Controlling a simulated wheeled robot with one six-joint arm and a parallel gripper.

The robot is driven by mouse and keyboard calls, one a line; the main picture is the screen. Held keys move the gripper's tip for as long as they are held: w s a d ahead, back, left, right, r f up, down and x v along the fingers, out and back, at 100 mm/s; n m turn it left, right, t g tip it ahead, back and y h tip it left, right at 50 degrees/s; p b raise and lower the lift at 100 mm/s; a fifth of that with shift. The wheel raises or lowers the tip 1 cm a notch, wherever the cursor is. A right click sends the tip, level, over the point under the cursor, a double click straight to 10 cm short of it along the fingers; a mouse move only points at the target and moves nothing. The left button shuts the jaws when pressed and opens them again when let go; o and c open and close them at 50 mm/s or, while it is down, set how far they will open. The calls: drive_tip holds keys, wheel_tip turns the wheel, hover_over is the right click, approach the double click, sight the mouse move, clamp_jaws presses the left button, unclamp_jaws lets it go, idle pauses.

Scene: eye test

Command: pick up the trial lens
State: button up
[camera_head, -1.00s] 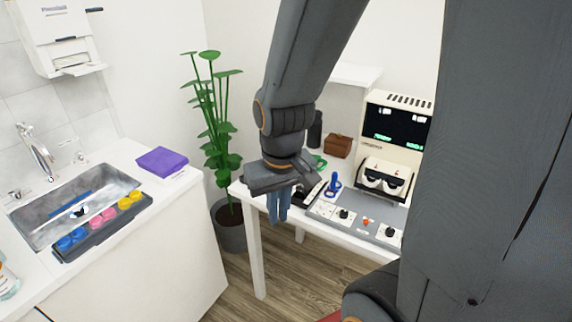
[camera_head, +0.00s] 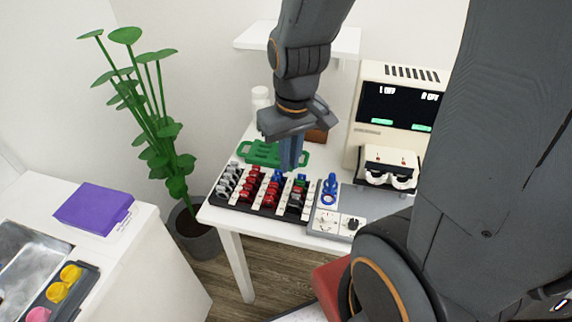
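A blue piece with a round ring at its base (camera_head: 329,190) stands upright on the grey panel at the table's front; it looks like a trial lens, but I cannot be sure. A dark rack (camera_head: 236,205) to its left holds rows of small red, silver, blue and green handled pieces, which may also be trial lenses. My gripper (camera_head: 291,165) points down over the back of the rack, left of the blue piece. Its blue-grey fingers look close together, and I cannot tell the gap between them. I see nothing held.
A green tray-like piece (camera_head: 262,152) lies behind the rack. A cream machine with a dark screen (camera_head: 398,106) stands at the right. A white shelf (camera_head: 257,38) is behind my arm. A plant (camera_head: 150,125) and a counter with a purple box (camera_head: 93,208) are at the left.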

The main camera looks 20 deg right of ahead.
sight(279, 171)
drive_tip(key=w+f+n+b, duration=0.1)
drive_tip(key=w+n, duration=0.1)
drive_tip(key=n, duration=0.1)
drive_tip(key=w+f+n+b, duration=0.1)
drive_tip(key=w+n, duration=0.2)
drive_tip(key=w+f+n+g, duration=0.1)
drive_tip(key=w+f+n, duration=0.1)
drive_tip(key=w+n, duration=0.1)
drive_tip(key=shift+w+d+b, duration=0.25)
drive_tip(key=shift+d+b, duration=0.05)
drive_tip(key=shift+b, duration=0.1)
drive_tip(key=shift+w+f+n, duration=0.1)
drive_tip(key=shift+f+n, duration=0.3)
drive_tip(key=shift+f, duration=0.2)
drive_tip(key=shift+w+f+p, duration=0.1)
drive_tip(key=shift+f+p, duration=0.8)
drive_tip(key=shift+f, duration=2.45)
drive_tip(key=shift+c, duration=0.2)
clamp_jaws()
